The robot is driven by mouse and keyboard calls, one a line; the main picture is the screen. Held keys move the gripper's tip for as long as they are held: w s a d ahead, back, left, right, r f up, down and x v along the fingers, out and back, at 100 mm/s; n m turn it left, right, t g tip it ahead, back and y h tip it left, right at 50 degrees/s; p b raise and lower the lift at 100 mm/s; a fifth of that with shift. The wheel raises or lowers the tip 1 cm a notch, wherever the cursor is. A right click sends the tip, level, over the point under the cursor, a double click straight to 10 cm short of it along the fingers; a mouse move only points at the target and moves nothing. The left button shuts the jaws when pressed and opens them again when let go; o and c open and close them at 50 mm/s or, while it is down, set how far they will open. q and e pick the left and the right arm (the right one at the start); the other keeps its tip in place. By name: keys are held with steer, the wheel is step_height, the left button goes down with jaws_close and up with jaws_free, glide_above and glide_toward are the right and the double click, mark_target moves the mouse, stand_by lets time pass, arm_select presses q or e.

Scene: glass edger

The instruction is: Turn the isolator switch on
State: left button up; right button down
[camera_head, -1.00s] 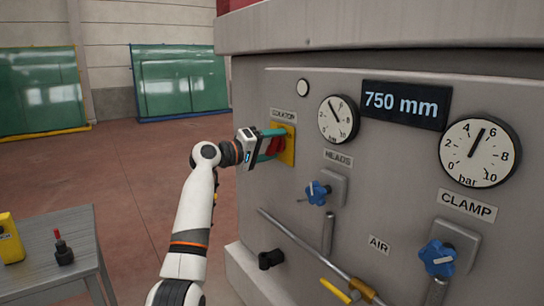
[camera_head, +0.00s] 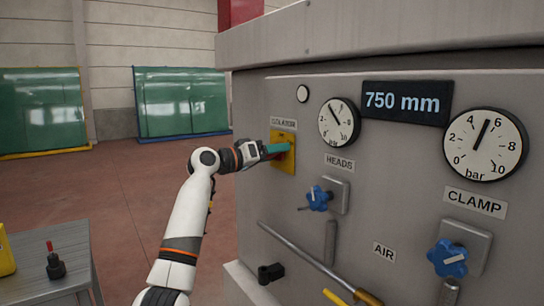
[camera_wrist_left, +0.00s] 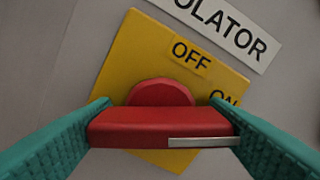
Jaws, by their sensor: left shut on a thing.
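The isolator switch is a red handle (camera_head: 287,147) on a yellow plate (camera_head: 283,164), on the left part of the grey machine panel. My left gripper (camera_head: 279,149) is at the switch. In the left wrist view its teal fingers stand on both ends of the red handle (camera_wrist_left: 160,126), shut on it. The plate (camera_wrist_left: 128,62) looks tilted there, with OFF at the top and ON to the right, partly hidden by the handle. The handle lies level across that view. Its silver stripe runs to the right end, just below ON. My right gripper is out of view.
Blue valve knobs (camera_head: 318,198) and (camera_head: 447,258), gauges (camera_head: 339,122) and pipes stick out from the panel right of the switch. A grey table (camera_head: 62,262) stands at lower left. The floor between table and machine is open.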

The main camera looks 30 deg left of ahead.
arm_select(q)
steer(key=shift+f, duration=0.1)
steer(key=o, duration=1)
steer(key=shift+c, duration=0.2)
steer(key=b+v, duration=0.3)
steer(key=v, duration=0.9)
steer(key=shift+b, duration=0.4)
